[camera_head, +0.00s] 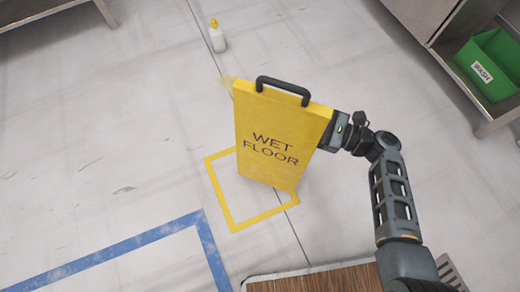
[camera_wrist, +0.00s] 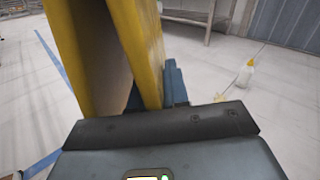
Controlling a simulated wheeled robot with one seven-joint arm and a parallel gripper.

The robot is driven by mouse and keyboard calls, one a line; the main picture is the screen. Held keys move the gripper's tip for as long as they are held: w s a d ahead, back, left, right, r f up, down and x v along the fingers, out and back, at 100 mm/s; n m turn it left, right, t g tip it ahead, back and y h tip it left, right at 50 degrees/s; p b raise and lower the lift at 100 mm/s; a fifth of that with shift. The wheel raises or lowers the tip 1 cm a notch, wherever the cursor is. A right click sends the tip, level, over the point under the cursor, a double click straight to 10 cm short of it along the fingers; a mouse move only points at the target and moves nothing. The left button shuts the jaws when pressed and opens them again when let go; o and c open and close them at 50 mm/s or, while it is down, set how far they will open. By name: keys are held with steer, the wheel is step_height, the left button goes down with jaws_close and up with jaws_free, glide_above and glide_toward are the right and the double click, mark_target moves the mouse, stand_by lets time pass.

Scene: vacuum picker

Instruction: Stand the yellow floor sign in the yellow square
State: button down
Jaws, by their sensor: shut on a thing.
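The yellow floor sign (camera_head: 270,135) reads WET FLOOR and has a black handle on top. It is upright, leaning slightly in the head view, and its yellow panels also show in the wrist view (camera_wrist: 150,45). My gripper (camera_head: 337,132) is shut on the sign's right edge; its blue fingers show beside a panel in the wrist view (camera_wrist: 154,96). The yellow square (camera_head: 217,190) is a taped outline on the floor. The sign's lower end appears over it and hides its far right part. I cannot tell whether the sign's bottom touches the floor.
A white bottle with a yellow cap (camera_head: 217,40) stands on the floor beyond the sign. A blue floor line (camera_head: 120,248) runs at lower left. A green WASH bin (camera_head: 490,65) sits on a metal shelf at right. A wooden surface (camera_head: 320,280) is at the bottom.

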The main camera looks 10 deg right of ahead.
mark_target(267, 149)
steer(key=a+f+b, duration=0.1)
steer(key=a+f, duration=0.1)
steer(key=a, duration=0.1)
steer(key=s+a+f+b, duration=0.1)
steer(key=a, duration=0.2)
steer(key=s+a+f+b, duration=0.1)
steer(key=a+f, duration=0.1)
steer(key=a, duration=0.1)
steer(key=shift+s+f, duration=0.2)
steer(key=shift+f, duration=0.1)
steer(key=shift+a+f+b, duration=0.1)
steer(key=shift+f+b, duration=1.05)
steer(key=shift+f, duration=0.85)
steer(key=shift+f, duration=0.15)
steer(key=c, duration=1.1)
jaws_free()
